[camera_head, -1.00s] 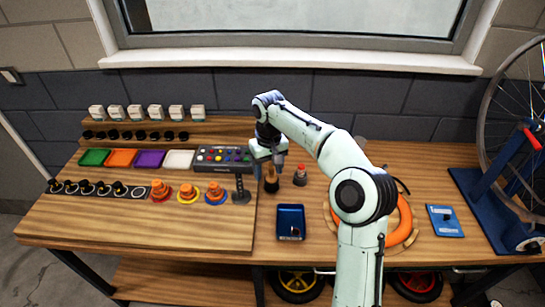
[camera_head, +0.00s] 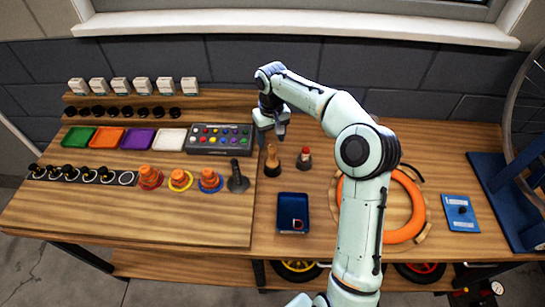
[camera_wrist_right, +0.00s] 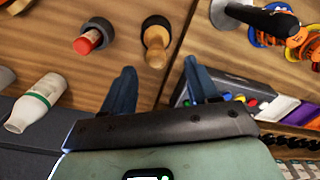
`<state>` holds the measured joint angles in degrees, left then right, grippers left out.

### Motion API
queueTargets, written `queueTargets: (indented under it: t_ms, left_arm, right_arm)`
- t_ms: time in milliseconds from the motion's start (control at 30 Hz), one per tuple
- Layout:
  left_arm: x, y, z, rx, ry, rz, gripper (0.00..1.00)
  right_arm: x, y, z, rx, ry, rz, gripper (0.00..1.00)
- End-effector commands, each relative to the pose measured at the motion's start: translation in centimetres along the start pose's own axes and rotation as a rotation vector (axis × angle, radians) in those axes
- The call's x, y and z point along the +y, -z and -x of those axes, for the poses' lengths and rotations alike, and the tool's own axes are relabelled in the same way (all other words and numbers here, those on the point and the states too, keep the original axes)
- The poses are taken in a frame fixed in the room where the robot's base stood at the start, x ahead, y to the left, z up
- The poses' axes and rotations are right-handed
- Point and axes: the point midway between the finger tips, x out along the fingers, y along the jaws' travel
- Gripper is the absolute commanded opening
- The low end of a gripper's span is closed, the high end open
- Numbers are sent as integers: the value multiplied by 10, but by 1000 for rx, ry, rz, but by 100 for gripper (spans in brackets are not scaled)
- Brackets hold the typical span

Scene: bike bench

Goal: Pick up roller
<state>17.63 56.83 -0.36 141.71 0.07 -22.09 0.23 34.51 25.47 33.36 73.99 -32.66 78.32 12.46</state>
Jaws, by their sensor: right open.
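A wooden-handled tool (camera_head: 272,160) stands in a dark round holder near the middle of the bench; it looks like the roller, though its working end is hidden. It also shows in the right wrist view (camera_wrist_right: 155,42). Beside it, a red-topped tool (camera_head: 304,157) stands in another dark holder, also in the wrist view (camera_wrist_right: 90,40). My right gripper (camera_head: 273,132) is open and empty, behind and above the wooden handle and apart from it. In the wrist view, the open right gripper (camera_wrist_right: 158,88) has the wooden handle beyond the gap between its fingers. My left gripper is not in view.
A blue tray (camera_head: 293,226) lies in front of the holders. A black upright handle (camera_head: 238,177) and a button panel (camera_head: 219,138) stand to the left. An orange ring (camera_head: 409,222) lies partly behind my right arm. A white bottle (camera_wrist_right: 38,102) shows in the wrist view.

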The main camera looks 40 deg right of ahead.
Motion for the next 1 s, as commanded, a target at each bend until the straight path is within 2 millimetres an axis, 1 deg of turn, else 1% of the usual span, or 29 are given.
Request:
queueTargets:
  t_ms: [33, 100, 267, 500, 600, 700, 867, 900, 967, 1000]
  left_arm:
    - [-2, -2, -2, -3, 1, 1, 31]
    - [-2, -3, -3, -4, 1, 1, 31]
    - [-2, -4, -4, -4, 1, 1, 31]
    - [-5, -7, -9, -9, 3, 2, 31]
    - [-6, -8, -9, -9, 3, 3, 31]
    - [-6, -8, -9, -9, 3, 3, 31]
    - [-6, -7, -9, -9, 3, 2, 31]
    - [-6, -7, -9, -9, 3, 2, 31]
    - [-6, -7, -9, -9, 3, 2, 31]
    - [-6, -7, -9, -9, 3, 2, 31]
  right_arm:
    - [0, -1, -9, -4, 1, -1, 60]
    - [0, 0, -16, -1, 1, 0, 60]
    - [1, -1, -25, 0, 0, 0, 60]
    - [4, -7, -59, -2, 2, 0, 60]
    - [3, -6, -69, -1, 2, 1, 60]
    - [3, -6, -72, 2, 2, 0, 60]
    - [3, -6, -72, 3, 2, 0, 60]
    - [3, -6, -72, 3, 2, 0, 56]
    - [3, -6, -72, 3, 2, 0, 37]
    - [3, -6, -72, 3, 2, 0, 24]
